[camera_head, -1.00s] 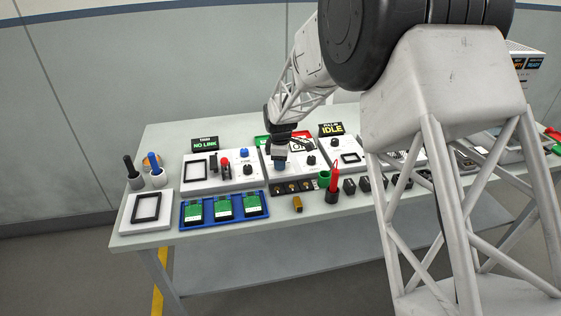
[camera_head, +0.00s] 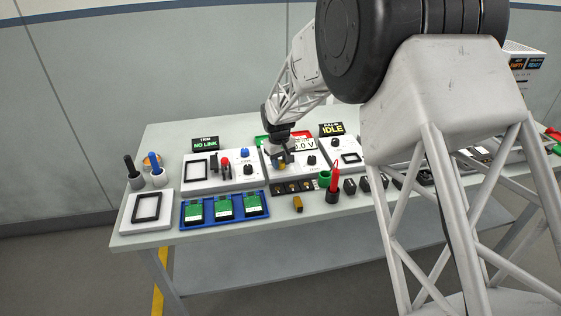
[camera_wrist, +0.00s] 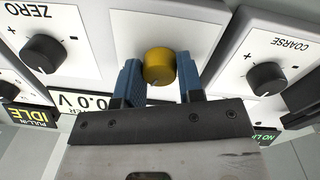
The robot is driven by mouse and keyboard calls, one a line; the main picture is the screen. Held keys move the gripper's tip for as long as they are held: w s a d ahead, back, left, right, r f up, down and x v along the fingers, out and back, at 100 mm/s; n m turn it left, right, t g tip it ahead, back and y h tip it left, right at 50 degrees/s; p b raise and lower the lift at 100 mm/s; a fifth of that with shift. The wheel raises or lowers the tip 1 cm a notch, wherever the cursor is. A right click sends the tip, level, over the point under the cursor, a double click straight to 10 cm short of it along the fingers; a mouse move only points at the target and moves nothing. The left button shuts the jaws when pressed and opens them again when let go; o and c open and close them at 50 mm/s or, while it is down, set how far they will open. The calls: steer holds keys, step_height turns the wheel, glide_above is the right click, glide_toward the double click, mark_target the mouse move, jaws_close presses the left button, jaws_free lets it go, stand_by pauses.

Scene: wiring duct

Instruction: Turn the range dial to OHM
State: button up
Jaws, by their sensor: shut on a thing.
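The dial is a yellow round knob (camera_wrist: 158,67) on a white panel, and it also shows in the head view (camera_head: 282,166). In the wrist view my gripper (camera_wrist: 158,78) has its two blue fingers on either side of the knob, shut on it. The knob's dark pointer mark shows faintly near its lower edge. Its printed range labels, OHM among them, cannot be made out. A display reading 0.0 V (camera_head: 303,144) stands behind the knob in the head view; it is partly hidden in the wrist view (camera_wrist: 88,103).
Black knobs marked ZERO (camera_wrist: 42,54) and COARSE (camera_wrist: 266,78) flank the yellow one in the wrist view. A blue tray (camera_head: 225,220) of green boards and a red-handled tool in a cup (camera_head: 333,183) stand in front of the panels.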

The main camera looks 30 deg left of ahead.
steer(key=m, duration=0.3)
steer(key=shift+r+m, duration=0.1)
steer(key=shift+m, duration=2.1)
steer(key=o, duration=0.9)
steer(key=shift+r, duration=0.1)
steer(key=shift+s+a+r, duration=0.1)
steer(key=shift+r, duration=1.8)
steer(key=shift+a+r, duration=0.1)
steer(key=shift+r, duration=1.75)
